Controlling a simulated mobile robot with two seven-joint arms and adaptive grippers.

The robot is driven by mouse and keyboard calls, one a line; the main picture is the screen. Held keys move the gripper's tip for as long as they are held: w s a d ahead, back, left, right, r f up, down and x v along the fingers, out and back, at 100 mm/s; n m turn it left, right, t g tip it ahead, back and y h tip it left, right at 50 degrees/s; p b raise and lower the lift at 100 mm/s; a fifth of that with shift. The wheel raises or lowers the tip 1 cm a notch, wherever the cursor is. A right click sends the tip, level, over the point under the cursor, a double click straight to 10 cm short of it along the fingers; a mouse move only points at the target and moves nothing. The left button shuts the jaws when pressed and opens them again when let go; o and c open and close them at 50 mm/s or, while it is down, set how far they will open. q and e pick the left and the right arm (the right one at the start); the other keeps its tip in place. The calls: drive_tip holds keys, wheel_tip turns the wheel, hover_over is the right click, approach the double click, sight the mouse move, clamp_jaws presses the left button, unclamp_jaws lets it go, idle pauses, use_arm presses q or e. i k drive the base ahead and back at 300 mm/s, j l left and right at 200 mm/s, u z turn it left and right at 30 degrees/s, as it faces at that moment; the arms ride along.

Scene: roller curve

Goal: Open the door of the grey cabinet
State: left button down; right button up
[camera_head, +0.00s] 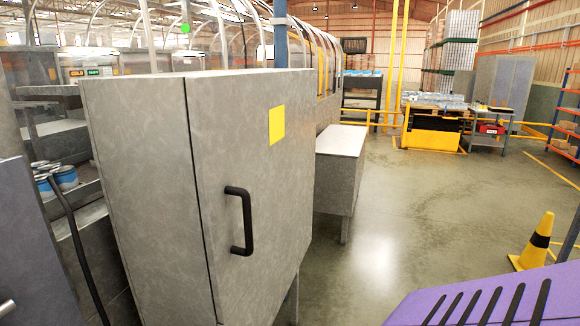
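The grey cabinet (146,190) stands close in front of me, left of the middle. Its door (285,190) is the face turned to the right and looks shut, with a thin dark seam along its near edge. A black bar handle (247,222) stands upright on the door, near that edge. A yellow square label (277,125) is on the upper part of the door. Neither of my grippers is in view, and nothing is seen touching the handle.
A lower grey unit with a pale top (341,140) stands just behind the cabinet. Open concrete floor (400,220) lies to the right. A yellow and black cone (535,243) stands at the far right. Shelves with blue-and-white cans (65,176) are at the left.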

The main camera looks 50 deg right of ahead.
sight(253, 134)
drive_tip(key=z, duration=1.45)
